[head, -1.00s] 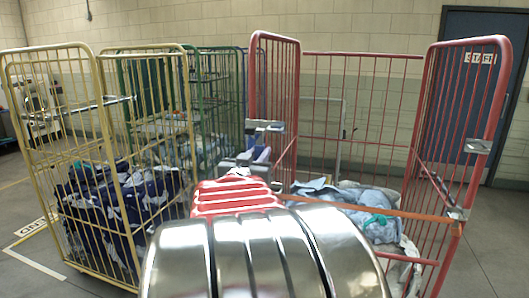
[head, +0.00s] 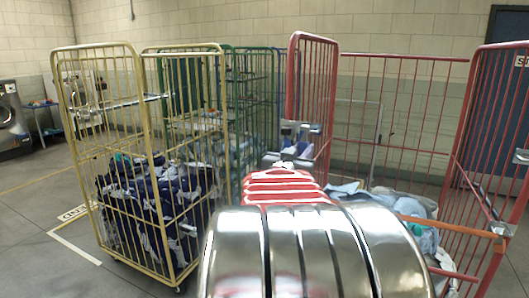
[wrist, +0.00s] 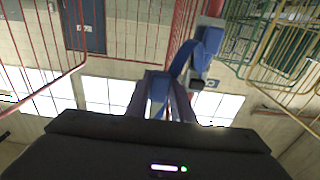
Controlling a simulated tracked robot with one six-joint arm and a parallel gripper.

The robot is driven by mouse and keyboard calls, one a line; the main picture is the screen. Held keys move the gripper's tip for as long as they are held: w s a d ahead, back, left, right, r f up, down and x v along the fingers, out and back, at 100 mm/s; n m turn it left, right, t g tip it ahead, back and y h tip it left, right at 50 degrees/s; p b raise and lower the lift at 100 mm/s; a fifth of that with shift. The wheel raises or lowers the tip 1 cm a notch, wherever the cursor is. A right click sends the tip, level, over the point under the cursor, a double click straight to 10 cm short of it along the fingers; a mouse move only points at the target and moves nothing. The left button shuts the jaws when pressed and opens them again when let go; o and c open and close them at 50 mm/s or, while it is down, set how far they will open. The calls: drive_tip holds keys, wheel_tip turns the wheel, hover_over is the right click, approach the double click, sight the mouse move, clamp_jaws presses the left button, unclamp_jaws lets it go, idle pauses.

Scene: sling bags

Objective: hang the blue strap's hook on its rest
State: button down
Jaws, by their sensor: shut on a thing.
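My gripper (wrist: 160,105) is shut on the blue strap's hook (wrist: 158,90), which shows between its two fingers in the wrist view. The blue strap (wrist: 184,62) runs from there up and right to a blue piece beside a grey bracket (wrist: 214,22) on a red bar. In the head view my gripper (head: 290,160) is small and partly hidden by my own arm, close to the red cage's left side panel. A grey bracket (head: 300,126) sits on that panel just above it. I cannot tell which part is the hook's rest.
The red cage (head: 405,57) holds pale blue laundry (head: 385,200), with an orange strap (head: 455,225) across its front. A yellow cage (head: 137,110) with dark blue laundry (head: 160,200) stands left, and a green cage (head: 275,75) behind. Floor is free at far left.

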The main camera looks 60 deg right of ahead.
drive_tip(key=shift+w+d, duration=0.2)
drive_tip(key=shift+d, duration=1)
drive_tip(key=shift+d+r, duration=0.1)
drive_tip(key=shift+d, duration=0.15)
idle(0.5)
drive_tip(key=shift+w+d, duration=0.15)
drive_tip(key=shift+d, duration=0.55)
drive_tip(key=shift+w+d, duration=0.1)
drive_tip(key=shift+d, duration=0.6)
drive_tip(key=shift+f, duration=0.45)
drive_tip(key=shift+f, duration=0.35)
drive_tip(key=shift+f, duration=0.3)
